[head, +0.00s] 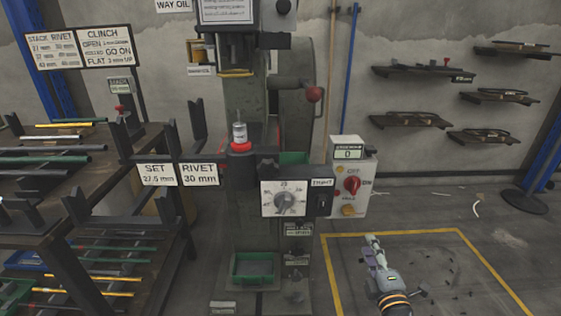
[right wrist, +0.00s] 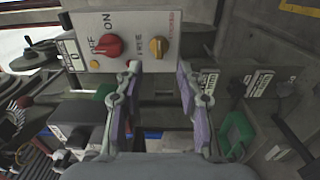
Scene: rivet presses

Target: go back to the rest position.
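My right gripper (head: 373,243) shows in the head view at the lower right, over the floor and in front of the press. In the right wrist view my right gripper (right wrist: 160,84) is open, its two purple-padded fingers apart and nothing between them. Beyond the fingertips is the control box (right wrist: 135,22), with a red switch (right wrist: 107,45) and a yellow knob (right wrist: 158,46). In the head view the control box (head: 366,205) is above and left of the gripper. My left gripper is not in view.
The rivet press (head: 252,110) stands in the middle with a dial plate (head: 270,187) on its front. A green bin (head: 254,268) sits low on it. A rack of rods (head: 60,205) stands at left.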

